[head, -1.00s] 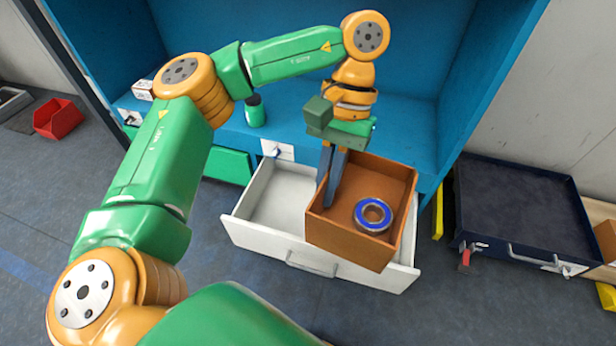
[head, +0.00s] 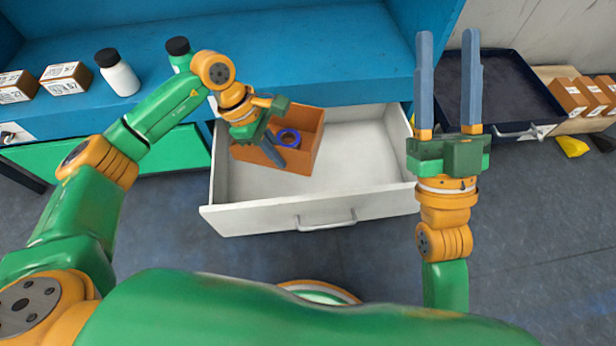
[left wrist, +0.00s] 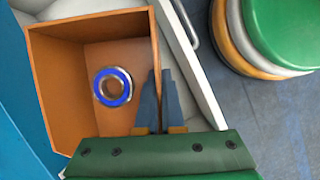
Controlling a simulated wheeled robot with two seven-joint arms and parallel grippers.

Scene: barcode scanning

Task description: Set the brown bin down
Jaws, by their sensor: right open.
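The brown bin (head: 303,128) is an open box at the left end of the pulled-out white drawer (head: 370,150), turned at an angle to its walls. I cannot tell whether it rests on the drawer floor or hangs just above it. A blue-and-silver ring bearing (head: 287,138) lies inside; it also shows in the left wrist view (left wrist: 113,87). My left gripper (head: 277,156) is at the bin's near wall; in the left wrist view its fingers (left wrist: 160,88) straddle that wall closely. My right gripper (head: 448,45) is open and empty, right of the drawer, fingers pointing away.
A blue bench (head: 320,65) stands behind the drawer, with a white bottle (head: 117,73), a green bottle (head: 180,55) and small boxes (head: 65,78) on it. A dark tray (head: 505,90) and brown boxes (head: 570,97) are at right. The drawer's right half is empty.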

